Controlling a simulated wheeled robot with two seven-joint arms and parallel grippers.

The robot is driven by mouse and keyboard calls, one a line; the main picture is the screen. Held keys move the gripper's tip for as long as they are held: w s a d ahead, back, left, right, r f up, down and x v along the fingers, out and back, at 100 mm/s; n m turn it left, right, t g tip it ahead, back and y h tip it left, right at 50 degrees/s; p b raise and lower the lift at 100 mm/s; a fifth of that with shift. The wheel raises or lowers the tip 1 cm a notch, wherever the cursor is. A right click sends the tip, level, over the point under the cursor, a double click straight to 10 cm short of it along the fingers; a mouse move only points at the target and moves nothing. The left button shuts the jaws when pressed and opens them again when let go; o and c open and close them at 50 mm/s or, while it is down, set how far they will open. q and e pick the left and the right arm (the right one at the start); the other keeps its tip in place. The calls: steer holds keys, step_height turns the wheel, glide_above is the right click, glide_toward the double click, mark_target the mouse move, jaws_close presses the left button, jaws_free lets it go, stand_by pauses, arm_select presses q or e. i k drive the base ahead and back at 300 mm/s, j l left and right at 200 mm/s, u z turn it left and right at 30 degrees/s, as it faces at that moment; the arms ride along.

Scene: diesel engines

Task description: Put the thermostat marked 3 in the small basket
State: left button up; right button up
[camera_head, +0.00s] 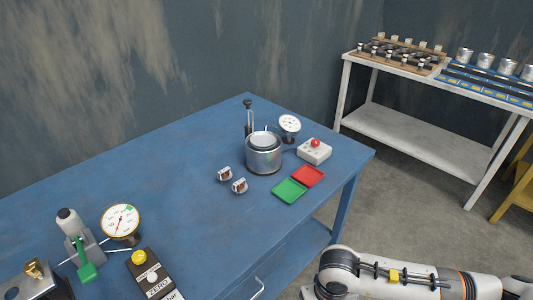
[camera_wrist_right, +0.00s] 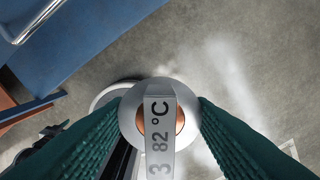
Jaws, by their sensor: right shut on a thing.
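The thermostat marked 3 (camera_wrist_right: 159,128) fills the middle of the right wrist view. It is a round metal part with a copper-coloured core and a pale bar reading "3 82 °C". My right gripper (camera_wrist_right: 160,112) is shut on it, with a green ribbed finger on each side. The grey floor shows behind it. In the head view my right arm (camera_head: 395,278) crosses the lower right corner; its gripper and the thermostat are out of that frame. My left gripper is in neither view. I cannot make out a small basket in either view.
The blue table (camera_head: 175,205) bears two small thermostat-like parts (camera_head: 224,174) (camera_head: 239,186), a metal pot (camera_head: 264,157), a red-button box (camera_head: 315,152), a green tray (camera_head: 289,190), a red tray (camera_head: 308,176) and a gauge (camera_head: 121,220). A white shelf (camera_head: 420,128) stands at right.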

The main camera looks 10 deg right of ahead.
mark_target(263, 140)
steer(key=k+u, duration=0.25)
steer(key=u, duration=0.2)
steer(key=k+j+u, duration=0.15)
steer(key=u, duration=0.3)
steer(key=l+u, duration=0.2)
steer(key=u, duration=0.25)
steer(key=l+u, duration=0.2)
steer(key=u, duration=0.25)
steer(key=k+l+u, duration=0.1)
steer(key=u, duration=0.35)
steer(key=k+l+u, duration=0.1)
steer(key=u, duration=0.35)
steer(key=k+l, duration=0.25)
steer(key=l, duration=0.15)
steer(key=k+l, duration=0.25)
steer(key=l, duration=0.15)
steer(key=k+l, duration=0.2)
steer(key=l, duration=0.2)
steer(key=k+l, duration=0.25)
steer(key=l, duration=0.15)
steer(key=k+l, duration=0.25)
steer(key=l, duration=0.15)
steer(key=k+l, duration=0.25)
steer(key=l, duration=0.15)
